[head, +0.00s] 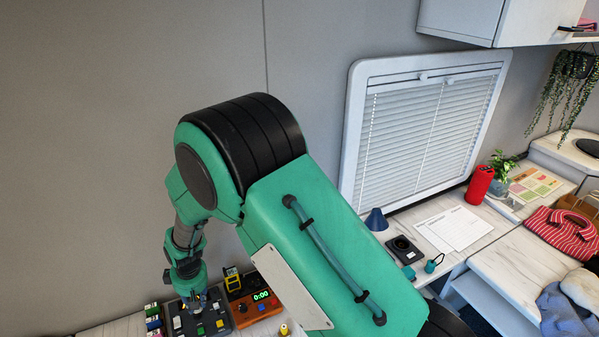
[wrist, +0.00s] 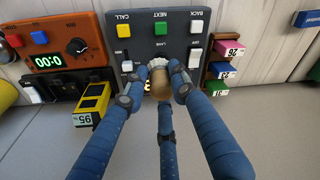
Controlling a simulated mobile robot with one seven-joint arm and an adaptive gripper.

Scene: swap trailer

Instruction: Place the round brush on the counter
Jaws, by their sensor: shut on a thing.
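The round brush (wrist: 160,82) shows in the wrist view between my fingertips, with a tan rounded body and a pale tip. My gripper (wrist: 158,90), with blue fingers, is shut on it. The brush is in front of a dark grey button panel; I cannot tell whether it touches the panel. In the head view, my gripper (head: 196,301) is low at the left, over the panel, and the brush is too small to make out. The pale wood-grain counter (head: 113,327) runs along the wall, and its planks also show in the wrist view (wrist: 284,25).
The button panel (head: 213,323) lies beside an orange timer (head: 258,309) and a yellow device (head: 233,281). Small coloured blocks (head: 153,319) stand to its left. A blue cone (head: 376,220), papers (head: 453,229) and a red cylinder (head: 480,185) are farther right. My arm hides the counter's middle.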

